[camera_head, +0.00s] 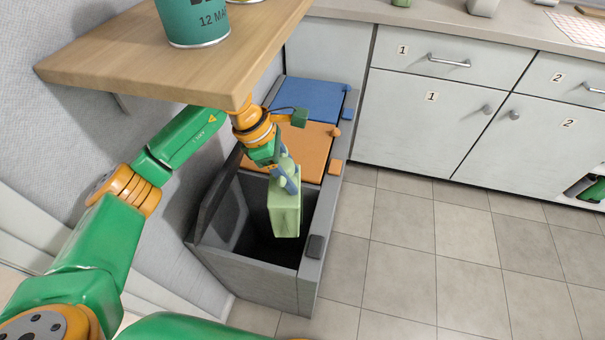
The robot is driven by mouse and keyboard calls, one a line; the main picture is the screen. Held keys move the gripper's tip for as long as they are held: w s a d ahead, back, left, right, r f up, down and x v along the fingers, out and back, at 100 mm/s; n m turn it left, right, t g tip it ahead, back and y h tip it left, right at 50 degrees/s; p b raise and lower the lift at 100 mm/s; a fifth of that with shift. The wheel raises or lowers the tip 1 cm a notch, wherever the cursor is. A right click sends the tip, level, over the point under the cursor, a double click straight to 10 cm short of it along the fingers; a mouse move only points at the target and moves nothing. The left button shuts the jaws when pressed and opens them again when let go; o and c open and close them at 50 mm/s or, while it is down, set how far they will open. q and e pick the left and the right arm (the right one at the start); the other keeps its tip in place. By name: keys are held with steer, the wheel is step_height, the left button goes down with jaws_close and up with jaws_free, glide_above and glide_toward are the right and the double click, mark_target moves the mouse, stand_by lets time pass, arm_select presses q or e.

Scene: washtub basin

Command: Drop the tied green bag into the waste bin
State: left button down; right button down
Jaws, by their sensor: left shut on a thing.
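The green bag (285,212) is pale green and hangs upright over the open compartment of the waste bin (252,282). My left gripper (288,178) is shut on the top of the bag. The bag's lower end is above or just within the dark opening; I cannot tell its exact depth. The nearest compartment of the bin is open, with its dark grey lid (217,190) tilted up on the left. My right gripper is not in view.
Orange (300,150) and blue (308,98) lids cover the other bin compartments behind. A wooden shelf (130,62) with a teal can (193,22) overhangs my left arm. White cabinets (425,118) stand at the back right. The tiled floor on the right is clear.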

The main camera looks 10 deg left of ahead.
mark_target(274, 184)
arm_select(q)
steer(key=shift+a, duration=0.35)
step_height(274, 184, down, 7)
steer(key=b, duration=0.6)
steer(key=shift+c, duration=0.8)
jaws_free()
steer(key=shift+r, duration=0.1)
steer(key=v, duration=0.7)
